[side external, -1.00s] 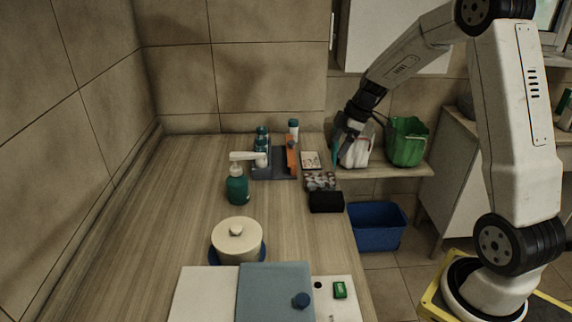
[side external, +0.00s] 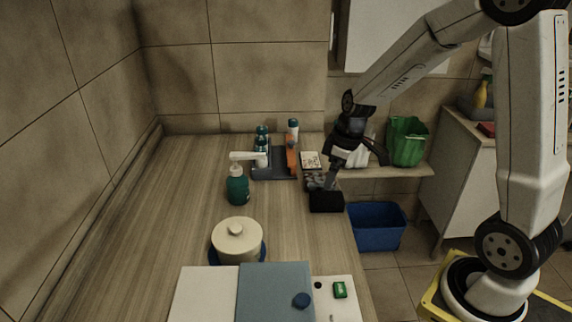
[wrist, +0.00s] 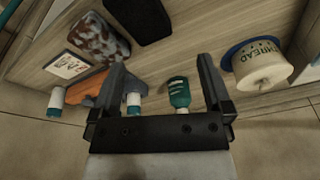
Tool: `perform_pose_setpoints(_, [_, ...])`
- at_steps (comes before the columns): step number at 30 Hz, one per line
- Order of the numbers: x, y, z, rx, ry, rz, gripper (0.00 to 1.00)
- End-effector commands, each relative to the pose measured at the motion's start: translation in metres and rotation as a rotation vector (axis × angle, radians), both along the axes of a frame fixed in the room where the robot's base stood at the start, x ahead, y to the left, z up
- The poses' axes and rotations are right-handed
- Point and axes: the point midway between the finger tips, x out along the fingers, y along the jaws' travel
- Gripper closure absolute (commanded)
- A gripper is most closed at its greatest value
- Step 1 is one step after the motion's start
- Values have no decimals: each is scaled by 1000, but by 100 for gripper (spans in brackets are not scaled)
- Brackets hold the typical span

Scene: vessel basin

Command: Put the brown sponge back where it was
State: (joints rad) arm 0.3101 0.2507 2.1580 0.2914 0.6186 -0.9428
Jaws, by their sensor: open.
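No object is plainly a brown sponge. The closest matches are a speckled brown-and-white block (side external: 314,181), which also shows in the wrist view (wrist: 98,38), and an orange-brown piece (side external: 291,157) by the grey caddy, also seen in the wrist view (wrist: 88,88). I cannot tell which is the sponge. My gripper (side external: 326,186) is low over the counter's right side, by the speckled block and a black block (side external: 326,202). In the wrist view my gripper (wrist: 160,75) is open with nothing between its fingers.
A grey caddy (side external: 268,172) with bottles stands at the back. A teal soap bottle (side external: 237,188) and a lidded cream pot (side external: 237,240) stand left of my gripper. A card (side external: 311,159) lies behind the speckled block. A blue bin (side external: 377,228) is below the right edge. The counter's left is clear.

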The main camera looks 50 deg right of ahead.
Motion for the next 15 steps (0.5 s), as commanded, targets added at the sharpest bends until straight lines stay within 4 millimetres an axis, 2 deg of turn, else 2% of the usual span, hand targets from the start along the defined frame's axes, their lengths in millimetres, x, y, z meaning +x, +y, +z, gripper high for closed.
perform_pose_setpoints(1, [-7,11,-1,-10,6,-27,0])
perform_pose_setpoints(6, [-31,39,-6,-34,12,-146,0])
perform_pose_setpoints(15, [-73,76,-14,-45,-13,-330,0])
